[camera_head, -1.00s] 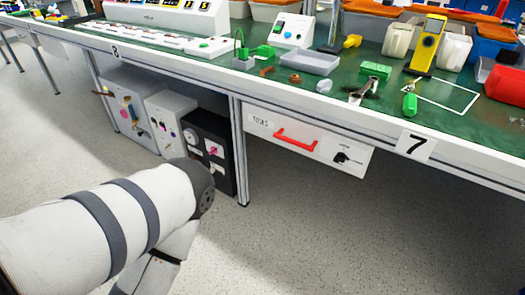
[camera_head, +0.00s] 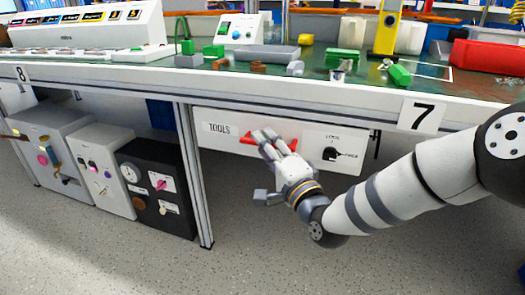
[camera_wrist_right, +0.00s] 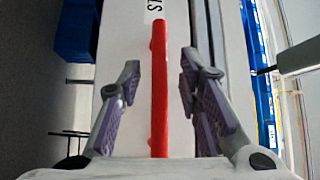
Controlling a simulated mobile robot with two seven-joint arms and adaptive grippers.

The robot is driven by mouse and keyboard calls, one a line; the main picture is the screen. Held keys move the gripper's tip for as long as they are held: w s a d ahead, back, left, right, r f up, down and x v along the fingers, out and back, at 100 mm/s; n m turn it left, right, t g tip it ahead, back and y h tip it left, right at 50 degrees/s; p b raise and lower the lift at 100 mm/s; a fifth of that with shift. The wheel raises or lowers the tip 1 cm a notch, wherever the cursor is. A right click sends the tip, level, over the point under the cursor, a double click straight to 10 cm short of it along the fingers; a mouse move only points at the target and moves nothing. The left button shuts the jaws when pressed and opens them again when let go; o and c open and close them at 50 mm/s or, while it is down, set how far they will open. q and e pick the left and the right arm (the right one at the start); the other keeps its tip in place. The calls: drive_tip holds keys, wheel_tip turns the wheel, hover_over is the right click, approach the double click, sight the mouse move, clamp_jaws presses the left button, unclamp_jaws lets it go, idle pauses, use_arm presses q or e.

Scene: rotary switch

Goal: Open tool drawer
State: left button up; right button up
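The tool drawer (camera_head: 225,148) is a white box front labelled "TOOLS" under the bench, and it looks shut. Its red bar handle (camera_head: 287,142) is partly hidden behind my right gripper's upper fingers. My right gripper (camera_head: 264,167) is open in front of the drawer, with its fingers spread above and below the handle's level. In the right wrist view the handle (camera_wrist_right: 159,95) runs between the open fingers (camera_wrist_right: 160,85), with a gap on both sides. A black rotary knob (camera_head: 331,154) sits on the right of the drawer front. My left gripper is not in view.
The bench's front edge (camera_head: 300,102) runs just above the drawer. A bench leg (camera_head: 193,175) stands left of it. A black box (camera_head: 155,185) and two grey boxes stand under the bench further left. The floor in front is clear.

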drive_tip(key=shift+w+a+r, duration=0.1)
drive_tip(key=shift+w+a, duration=0.25)
drive_tip(key=shift+w, duration=0.25)
clamp_jaws()
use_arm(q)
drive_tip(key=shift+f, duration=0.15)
use_arm(e)
drive_tip(key=shift+s, duration=0.1)
